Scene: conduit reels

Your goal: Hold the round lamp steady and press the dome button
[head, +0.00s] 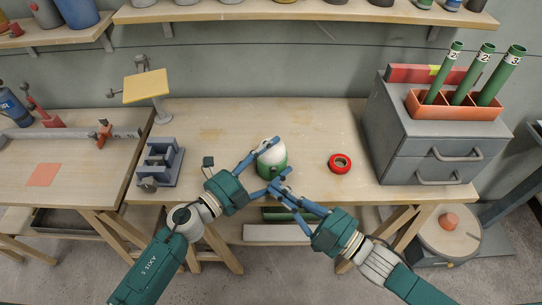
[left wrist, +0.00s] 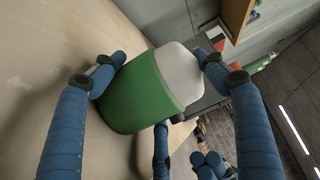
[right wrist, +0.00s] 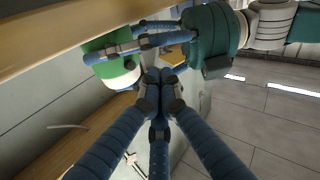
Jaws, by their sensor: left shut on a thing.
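The round lamp (head: 268,165) stands on the workbench, with a green body and a white rounded top (head: 270,147). The left wrist view shows its green side (left wrist: 140,92) and white top (left wrist: 180,76) close up. My left gripper (head: 277,159) is shut on the lamp, its fingers on either side. My right gripper (head: 277,186) is shut and empty, just in front of the lamp and low. In the right wrist view its fingertips (right wrist: 160,80) are together, apart from the lamp (right wrist: 112,68). I cannot make out a button separate from the white top.
A red tape ring (head: 340,163) lies right of the lamp. A grey drawer unit (head: 430,150) with an orange tray of green tubes stands at the right. A blue-grey fixture (head: 158,163) stands at the left. The bench behind the lamp is clear.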

